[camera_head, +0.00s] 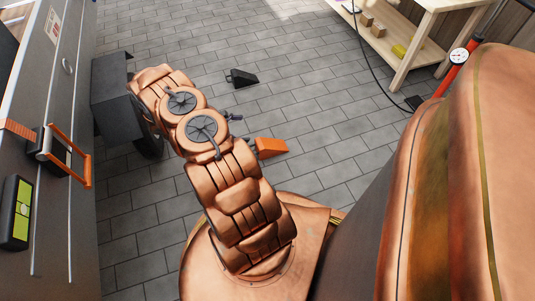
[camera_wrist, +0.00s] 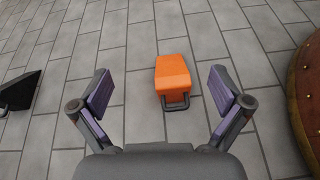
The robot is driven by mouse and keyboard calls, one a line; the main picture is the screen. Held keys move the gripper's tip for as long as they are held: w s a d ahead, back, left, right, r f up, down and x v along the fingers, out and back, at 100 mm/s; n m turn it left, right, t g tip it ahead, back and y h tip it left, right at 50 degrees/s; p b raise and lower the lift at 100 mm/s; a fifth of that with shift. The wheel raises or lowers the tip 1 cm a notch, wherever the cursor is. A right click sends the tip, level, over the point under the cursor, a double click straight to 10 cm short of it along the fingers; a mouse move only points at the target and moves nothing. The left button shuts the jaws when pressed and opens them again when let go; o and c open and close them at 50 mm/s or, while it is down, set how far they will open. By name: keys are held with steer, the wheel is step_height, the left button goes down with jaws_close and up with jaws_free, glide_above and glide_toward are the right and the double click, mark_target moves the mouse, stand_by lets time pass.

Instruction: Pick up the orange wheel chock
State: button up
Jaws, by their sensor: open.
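The orange wheel chock (camera_wrist: 173,75) lies on the grey tiled floor, with a dark handle at its near end in the wrist view. In the head view the chock (camera_head: 271,147) shows just right of my copper arm, which may cover part of it. My gripper (camera_wrist: 161,95) is open and empty, its two purple-padded fingers spread to either side of the chock in the wrist picture. The chock appears beyond the fingers and apart from them.
A black wedge-shaped chock (camera_head: 242,77) lies on the floor farther off; it also shows at the left of the wrist view (camera_wrist: 18,90). A metal cabinet (camera_head: 60,90) stands at left, a wooden shelf bench (camera_head: 405,60) at upper right. Open floor surrounds the orange chock.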

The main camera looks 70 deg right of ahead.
mark_target(257, 146)
steer(key=shift+n, duration=0.7)
steer(key=s+f+b, duration=0.1)
steer(key=f, duration=0.3)
steer(key=s+f+b, duration=0.1)
steer(key=f, duration=0.2)
steer(key=s+f+b, duration=0.1)
steer(key=f, duration=0.3)
steer(key=shift+d+f, duration=0.3)
steer(key=shift+b+x, duration=0.45)
steer(key=shift+x, duration=0.6)
steer(key=shift+b+x, duration=1.6)
steer(key=shift+x, duration=1.15)
steer(key=shift+d+r, duration=0.15)
steer(key=shift+d, duration=0.05)
steer(key=c, duration=1.5)
steer(key=shift+o, duration=0.2)
